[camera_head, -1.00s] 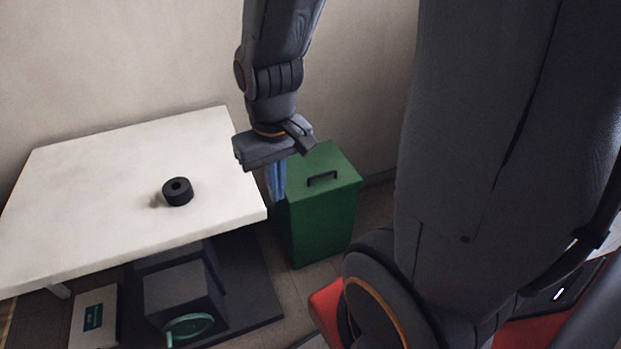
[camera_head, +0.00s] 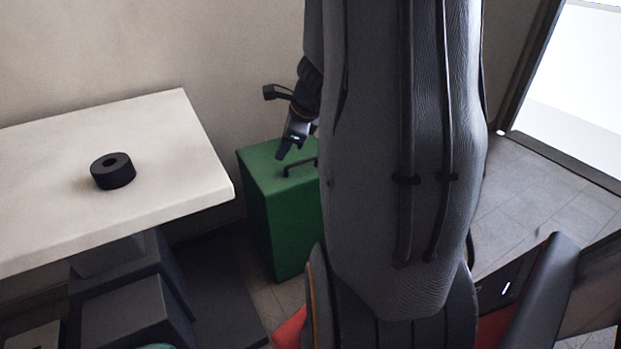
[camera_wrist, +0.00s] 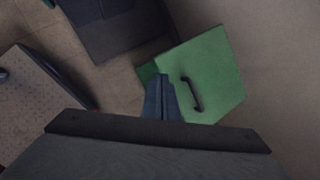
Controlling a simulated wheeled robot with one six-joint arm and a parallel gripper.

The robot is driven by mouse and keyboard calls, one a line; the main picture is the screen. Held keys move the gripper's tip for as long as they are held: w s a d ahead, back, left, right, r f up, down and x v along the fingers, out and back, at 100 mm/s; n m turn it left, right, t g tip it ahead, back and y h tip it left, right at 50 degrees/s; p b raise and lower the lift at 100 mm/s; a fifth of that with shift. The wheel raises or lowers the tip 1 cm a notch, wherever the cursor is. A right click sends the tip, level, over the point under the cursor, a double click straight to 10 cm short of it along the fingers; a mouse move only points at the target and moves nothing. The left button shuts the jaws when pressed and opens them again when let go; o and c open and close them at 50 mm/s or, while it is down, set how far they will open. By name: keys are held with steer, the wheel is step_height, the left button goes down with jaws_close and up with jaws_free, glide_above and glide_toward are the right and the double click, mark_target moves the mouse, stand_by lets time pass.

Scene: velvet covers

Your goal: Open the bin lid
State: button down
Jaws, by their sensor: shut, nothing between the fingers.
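The green bin (camera_head: 290,225) stands on the floor to the right of the table, partly hidden by my arm in the head view. Its flat lid (camera_head: 262,165) is closed, with a dark bar handle (camera_head: 299,166) on top. In the wrist view the lid (camera_wrist: 222,72) and handle (camera_wrist: 193,95) show clearly. My gripper (camera_head: 283,153) is over the lid, near the handle. In the wrist view its fingers (camera_wrist: 161,78) are together and empty, to the left of the handle. I cannot tell how high they are above the lid.
A white table (camera_head: 60,170) with a black ring-shaped object (camera_head: 112,171) stands left of the bin. Dark boxes (camera_head: 135,310) are on the floor under and in front of it. A plain wall (camera_head: 90,60) is behind. Tiled floor (camera_head: 545,205) is open at right.

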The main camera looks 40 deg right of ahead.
steer(key=d+f+m+t+h+b, duration=0.1)
steer(key=d+f+m+b, duration=0.3)
steer(key=d+m, duration=0.3)
steer(key=d+f+m+t+h+b, duration=0.1)
steer(key=d+f+m+b, duration=0.25)
steer(key=d, duration=0.55)
steer(key=b, duration=0.3)
glide_toward(310, 168)
steer(key=shift+m, duration=0.45)
steer(key=x, duration=0.4)
steer(key=shift+w+f, duration=0.25)
steer(key=shift+w, duration=0.05)
steer(key=shift+r+g+p, duration=0.2)
steer(key=shift+g+p, duration=0.1)
